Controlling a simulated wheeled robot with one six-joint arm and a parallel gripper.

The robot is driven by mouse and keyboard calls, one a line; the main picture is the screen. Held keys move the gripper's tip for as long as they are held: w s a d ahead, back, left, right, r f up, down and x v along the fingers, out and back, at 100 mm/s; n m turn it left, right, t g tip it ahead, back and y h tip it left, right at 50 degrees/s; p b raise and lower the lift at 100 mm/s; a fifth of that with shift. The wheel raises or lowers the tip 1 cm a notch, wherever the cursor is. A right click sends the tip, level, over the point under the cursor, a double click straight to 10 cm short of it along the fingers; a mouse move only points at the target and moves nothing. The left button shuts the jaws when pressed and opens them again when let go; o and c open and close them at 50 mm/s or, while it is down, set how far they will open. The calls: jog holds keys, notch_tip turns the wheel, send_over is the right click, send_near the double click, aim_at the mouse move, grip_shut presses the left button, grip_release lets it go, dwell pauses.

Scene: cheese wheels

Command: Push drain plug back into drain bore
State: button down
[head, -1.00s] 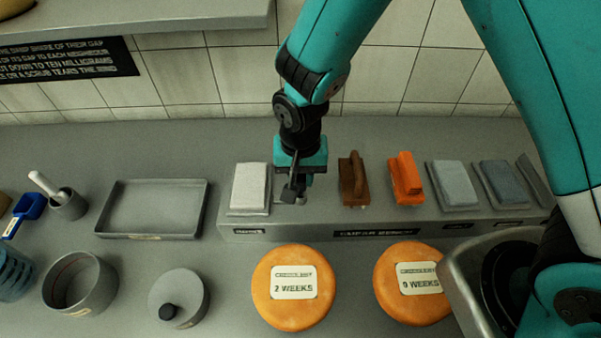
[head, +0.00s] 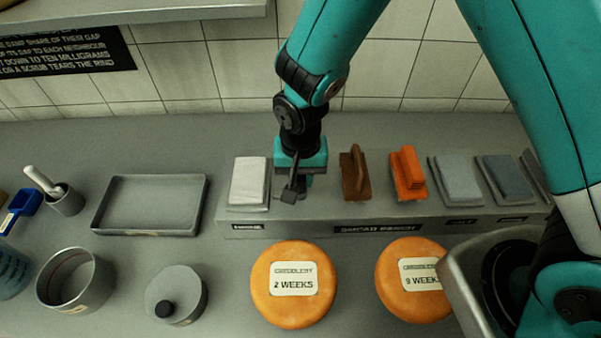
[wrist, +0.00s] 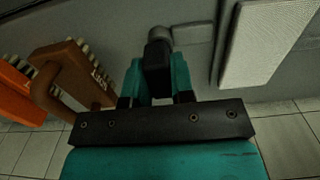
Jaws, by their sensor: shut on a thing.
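My gripper (head: 293,185) is above the grey shelf block, between the white pad and the brown brush. In the wrist view my gripper (wrist: 158,78) has its teal fingers shut on a small black piece (wrist: 158,57). A grey rounded part (wrist: 186,34) shows beyond that piece. I cannot tell whether it is joined to the piece or whether the piece is the drain plug. No drain bore can be made out. The steel basin (head: 458,285) at the right is partly hidden by my arm.
The white pad (head: 249,183) and brown brush (head: 354,172) flank my gripper. An orange brush (head: 408,176) is further right. Two cheese wheels (head: 292,310) (head: 408,307), a grey round container (head: 188,284) and an empty tray (head: 150,234) are on the counter.

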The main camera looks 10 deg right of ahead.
jog(key=shift+f+b, duration=0.4)
jog(key=shift+f, duration=0.2)
jog(key=c, duration=0.9)
grip_release()
jog(key=shift+r, duration=0.15)
notch_tip(320, 180, up, 17)
jog(key=b, duration=0.3)
jog(key=shift+r, duration=0.1)
